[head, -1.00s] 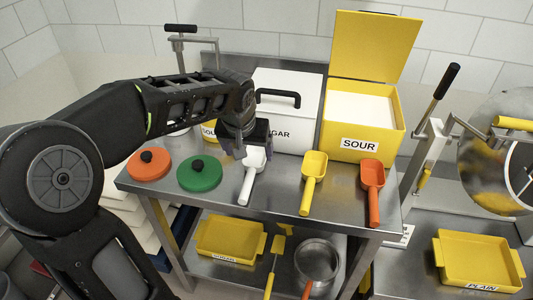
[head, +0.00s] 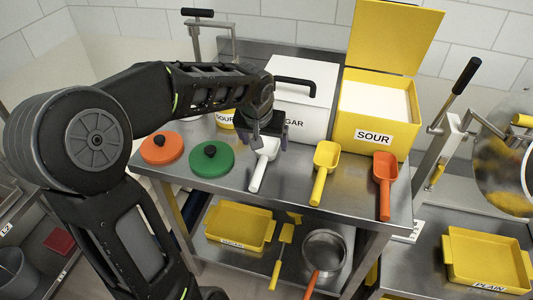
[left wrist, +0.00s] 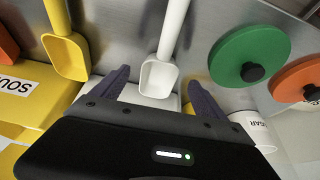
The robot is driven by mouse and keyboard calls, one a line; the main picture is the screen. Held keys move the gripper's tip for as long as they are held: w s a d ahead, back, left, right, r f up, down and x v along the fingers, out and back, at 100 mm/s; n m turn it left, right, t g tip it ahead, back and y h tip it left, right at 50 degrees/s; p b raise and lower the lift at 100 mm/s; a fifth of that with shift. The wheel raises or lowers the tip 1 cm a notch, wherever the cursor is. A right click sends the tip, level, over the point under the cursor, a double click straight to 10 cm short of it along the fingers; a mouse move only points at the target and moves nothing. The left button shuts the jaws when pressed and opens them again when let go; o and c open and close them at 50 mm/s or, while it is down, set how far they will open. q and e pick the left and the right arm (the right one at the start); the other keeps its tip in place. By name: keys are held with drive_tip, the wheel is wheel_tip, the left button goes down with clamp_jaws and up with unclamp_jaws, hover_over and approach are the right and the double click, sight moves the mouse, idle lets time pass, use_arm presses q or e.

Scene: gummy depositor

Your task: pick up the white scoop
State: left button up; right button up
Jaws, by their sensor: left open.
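The white scoop (head: 263,163) lies on the steel table, its handle toward the front edge and its bowl toward the back. In the left wrist view the white scoop (left wrist: 161,72) shows its square bowl close to the fingertips, with the handle running up the picture. My left gripper (head: 269,140) is above the scoop's bowl, fingers pointing down. In the left wrist view the two purple-grey fingers of my left gripper (left wrist: 156,88) stand apart, one on each side of the bowl, with nothing held. Part of the bowl is hidden in the head view. My right gripper is not in view.
A yellow scoop (head: 322,172) and an orange scoop (head: 385,182) lie to the right. Green (head: 211,159) and orange (head: 162,147) lids lie left. The white sugar box (head: 305,92) and open yellow SOUR box (head: 372,134) stand behind. Trays and a pan (head: 324,250) are on the lower shelf.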

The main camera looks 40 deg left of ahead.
sight(268, 152)
use_arm(q)
drive_tip(key=x, duration=0.5)
drive_tip(key=shift+w+f+p, duration=0.1)
drive_tip(key=shift+w+p, duration=0.05)
drive_tip(key=shift+p, duration=0.25)
drive_tip(key=c, duration=1.5)
drive_tip(key=shift+o, duration=0.2)
